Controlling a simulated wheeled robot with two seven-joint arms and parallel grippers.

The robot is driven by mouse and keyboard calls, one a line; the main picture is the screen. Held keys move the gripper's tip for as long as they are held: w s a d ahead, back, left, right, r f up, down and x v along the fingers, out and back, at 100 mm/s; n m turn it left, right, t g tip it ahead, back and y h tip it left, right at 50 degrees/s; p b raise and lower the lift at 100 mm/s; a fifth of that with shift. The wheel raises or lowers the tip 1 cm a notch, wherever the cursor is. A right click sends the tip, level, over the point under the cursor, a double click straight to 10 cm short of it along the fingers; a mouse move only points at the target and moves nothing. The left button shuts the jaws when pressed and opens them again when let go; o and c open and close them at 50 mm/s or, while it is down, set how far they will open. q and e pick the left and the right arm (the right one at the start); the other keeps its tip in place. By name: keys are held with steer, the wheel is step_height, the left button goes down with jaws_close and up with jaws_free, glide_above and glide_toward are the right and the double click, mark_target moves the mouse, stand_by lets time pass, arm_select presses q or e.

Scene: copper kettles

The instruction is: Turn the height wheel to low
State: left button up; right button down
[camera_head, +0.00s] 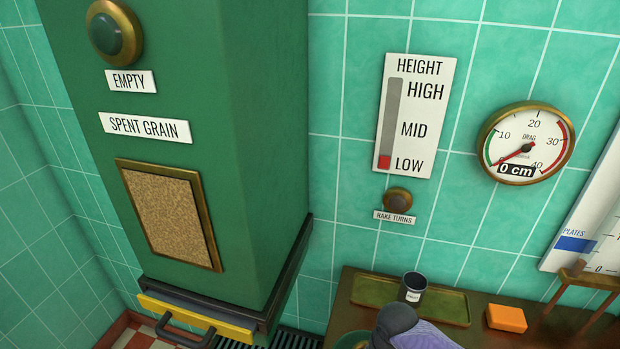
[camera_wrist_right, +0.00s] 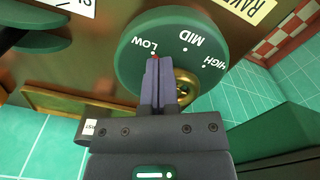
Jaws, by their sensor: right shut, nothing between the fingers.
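The height wheel shows in the right wrist view as a green disc (camera_wrist_right: 205,55) marked LOW, MID and HIGH, with a brass hub (camera_wrist_right: 186,86). My left gripper is not in view.
A green spent grain chute (camera_head: 240,150) stands at the left with a yellow-edged drawer (camera_head: 195,318). A round drag dial (camera_head: 525,143) reads 0 cm.

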steer(key=shift+s+d, duration=0.1)
steer(key=shift+s, duration=0.15)
step_height(320, 180, up, 6)
steer(key=p, duration=0.7)
steer(key=s+a+r+n+y, duration=0.2)
steer(key=s+a, duration=0.6)
steer(key=s+d+r+m+t+h, duration=0.2)
steer(key=s+d+r+m+t, duration=0.1)
steer(key=s+d+r, duration=0.65)
step_height(320, 180, down, 27)
steer(key=s+b, duration=0.2)
steer(key=b, duration=0.8)
steer(key=s+d+f+g+b, duration=0.1)
steer(key=s+f+b, duration=0.3)
steer(key=s+f, duration=0.3)
steer(key=s+d+f+g+b, duration=0.1)
steer(key=s+f+b, duration=0.3)
steer(key=f, duration=1)
steer(key=s, duration=0.3)
steer(key=shift+d+f+n+b, duration=0.2)
steer(key=shift+d+n+b, duration=0.15)
steer(key=shift+d+n, duration=0.05)
